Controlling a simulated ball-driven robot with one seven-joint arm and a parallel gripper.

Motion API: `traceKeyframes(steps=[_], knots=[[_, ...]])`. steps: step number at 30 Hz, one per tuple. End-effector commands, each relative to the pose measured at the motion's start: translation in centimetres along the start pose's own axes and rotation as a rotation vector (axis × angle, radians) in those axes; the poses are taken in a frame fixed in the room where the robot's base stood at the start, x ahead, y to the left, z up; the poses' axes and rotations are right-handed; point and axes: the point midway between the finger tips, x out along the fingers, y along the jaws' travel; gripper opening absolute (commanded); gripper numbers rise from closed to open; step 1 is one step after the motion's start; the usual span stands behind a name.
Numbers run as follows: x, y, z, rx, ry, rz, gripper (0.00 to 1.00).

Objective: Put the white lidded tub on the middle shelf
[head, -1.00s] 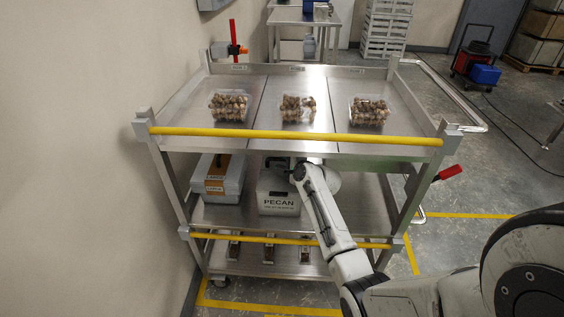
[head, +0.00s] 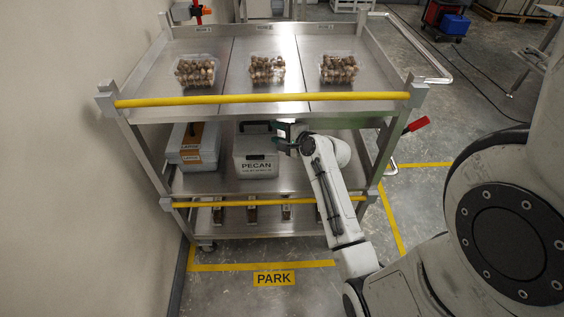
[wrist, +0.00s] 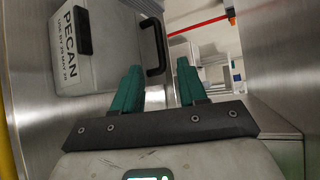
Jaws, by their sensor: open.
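The white lidded tub (head: 257,166), marked PECAN, stands upright on the middle shelf (head: 222,188) of the steel trolley. Its dark handle (head: 254,127) is on the lid. In the wrist view the tub (wrist: 110,48) fills the upper left, with its black handle (wrist: 158,45) just beyond the fingertips. My gripper (head: 284,134) is at the tub's upper right, under the top shelf. Its green fingers (wrist: 158,68) are apart with nothing gripped between them. Whether a finger touches the tub is unclear.
A grey case (head: 193,148) with orange labels stands left of the tub. Above, the top shelf (head: 225,110) holds several clear clamshells of mushrooms behind a yellow rail (head: 262,98). Small items sit on the bottom shelf. The middle shelf is bare right of the tub, apart from my arm.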

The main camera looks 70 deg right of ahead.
Motion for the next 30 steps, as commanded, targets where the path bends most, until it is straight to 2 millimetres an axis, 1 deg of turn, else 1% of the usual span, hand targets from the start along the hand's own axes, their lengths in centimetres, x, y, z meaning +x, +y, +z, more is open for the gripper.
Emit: traceKeyframes(steps=[2,4,5,8,9,11,12,14,15,16,17,18,20,21,24,27,30], knots=[[-0.1,0.2,0.3,-0.009,-0.005,0.007,0.42],[0.0,1.1,1.6,-0.052,-0.026,0.039,0.42],[0.0,1.8,2.5,-0.086,-0.044,0.064,0.42],[-0.7,5.4,7.5,-0.284,-0.141,0.189,0.42],[-1.5,7.4,9.9,-0.396,-0.197,0.255,0.42],[-3.3,10.5,13.3,-0.586,-0.295,0.356,0.42],[-4.8,12.5,15.3,-0.72,-0.364,0.422,0.42],[-7.5,15.2,17.6,-0.914,-0.47,0.512,0.42],[-9.5,16.8,18.8,-1.045,-0.543,0.567,0.42],[-11.1,17.8,19.5,-1.14,-0.599,0.608,0.42],[-12.6,18.7,20.0,-1.234,-0.653,0.643,0.42],[-14.6,19.7,20.5,-1.351,-0.726,0.687,0.42],[-17.5,20.8,20.7,-1.51,-0.826,0.747,0.42],[-19.1,21.3,20.7,-1.604,-0.886,0.78,0.42],[-22.4,21.7,20.3,-1.784,-1.006,0.843,0.42],[-24.2,21.8,19.8,-1.887,-1.079,0.88,0.42],[-25.0,21.8,19.6,-1.93,-1.109,0.897,0.42]])
